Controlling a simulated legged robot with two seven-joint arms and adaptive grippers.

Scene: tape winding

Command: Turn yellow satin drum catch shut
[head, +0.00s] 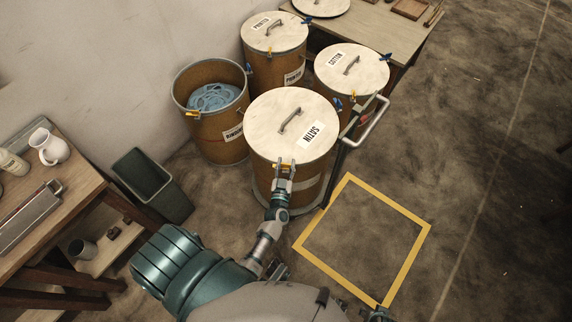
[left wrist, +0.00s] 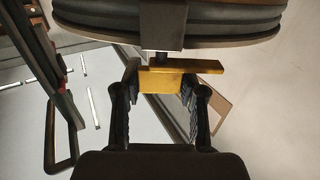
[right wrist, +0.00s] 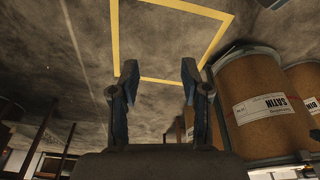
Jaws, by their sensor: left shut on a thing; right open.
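The satin drum (head: 293,143) stands in front of the other drums, with a pale lid labelled SATIN on top. My left gripper (head: 284,167) is at the front of its rim. In the left wrist view its fingers (left wrist: 160,88) are shut on the yellow catch (left wrist: 168,77), a flat bar lying crosswise just below the dark rim (left wrist: 230,38). A blue catch (head: 338,104) shows on the right side of the rim. My right gripper (right wrist: 157,85) is open and empty, low to the right; the satin drum (right wrist: 262,100) is at the right of its view.
A dark trolley frame with a metal handle (head: 374,120) stands right of the satin drum. Ribbon (head: 211,135), printed (head: 274,60) and cotton (head: 350,75) drums stand behind. A yellow floor square (head: 415,243) is empty. A bin (head: 150,180) and bench (head: 60,215) are left.

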